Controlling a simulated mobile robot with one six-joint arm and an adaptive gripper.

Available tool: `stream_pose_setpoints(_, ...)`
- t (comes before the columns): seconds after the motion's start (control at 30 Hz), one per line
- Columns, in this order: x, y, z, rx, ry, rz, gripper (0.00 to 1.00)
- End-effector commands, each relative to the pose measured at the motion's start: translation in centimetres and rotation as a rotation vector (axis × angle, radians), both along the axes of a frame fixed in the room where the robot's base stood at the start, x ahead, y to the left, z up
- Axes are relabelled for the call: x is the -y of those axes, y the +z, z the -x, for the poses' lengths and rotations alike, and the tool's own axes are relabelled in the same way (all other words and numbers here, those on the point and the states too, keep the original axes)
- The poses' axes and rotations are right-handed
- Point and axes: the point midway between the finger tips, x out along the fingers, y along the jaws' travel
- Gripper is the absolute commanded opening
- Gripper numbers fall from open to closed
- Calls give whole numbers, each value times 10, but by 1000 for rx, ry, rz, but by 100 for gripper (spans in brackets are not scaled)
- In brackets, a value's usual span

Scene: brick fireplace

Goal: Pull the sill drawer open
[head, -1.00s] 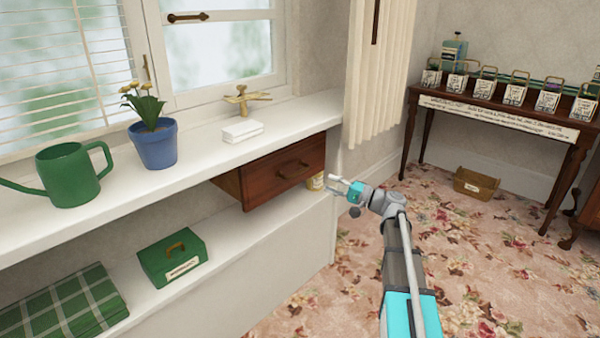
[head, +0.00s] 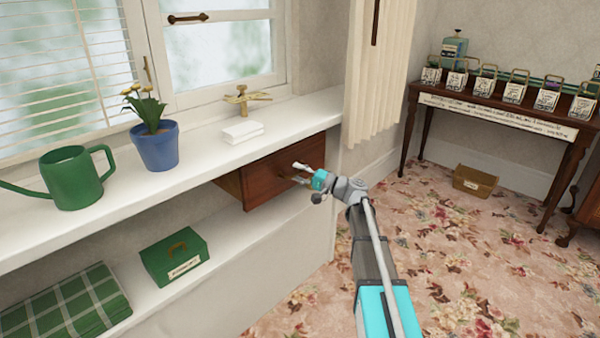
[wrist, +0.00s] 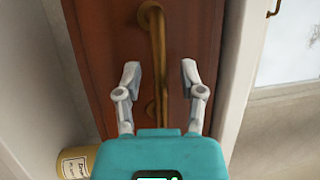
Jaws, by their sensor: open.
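The sill drawer (head: 262,181) is dark brown wood and hangs under the white window sill. Its front also fills the middle of the wrist view (wrist: 108,55). The brass bar handle (wrist: 156,35) runs up the wrist view between the two fingers. My gripper (head: 298,173) is in front of the drawer at the handle, and mostly hides the handle in the head view. In the wrist view my gripper (wrist: 160,78) is open, one finger on each side of the handle, with gaps between. I cannot tell how deep the fingers reach around it.
On the sill (head: 205,165) stand a green watering can (head: 72,178), a blue flowerpot (head: 155,148), white blocks (head: 242,131) and a brass piece (head: 243,99). A labelled tin (wrist: 74,164) is below the drawer.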

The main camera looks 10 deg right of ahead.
Motion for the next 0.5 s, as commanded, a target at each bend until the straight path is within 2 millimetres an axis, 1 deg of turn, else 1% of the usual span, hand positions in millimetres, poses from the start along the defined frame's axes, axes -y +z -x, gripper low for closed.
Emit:
stream_pose_setpoints(0.23, 0, 0, 0, 0, 0, 0, 51)
stream_pose_setpoints(0.37, 0, 0, 0, 0, 0, 0, 27)
stream_pose_setpoints(0.4, 0, 0, 0, 0, 0, 0, 19)
stream_pose_setpoints(0.47, 0, 0, 0, 0, 1, 0, 8)
stream_pose_setpoints(0.5, 0, 0, 0, 0, 1, 0, 1)
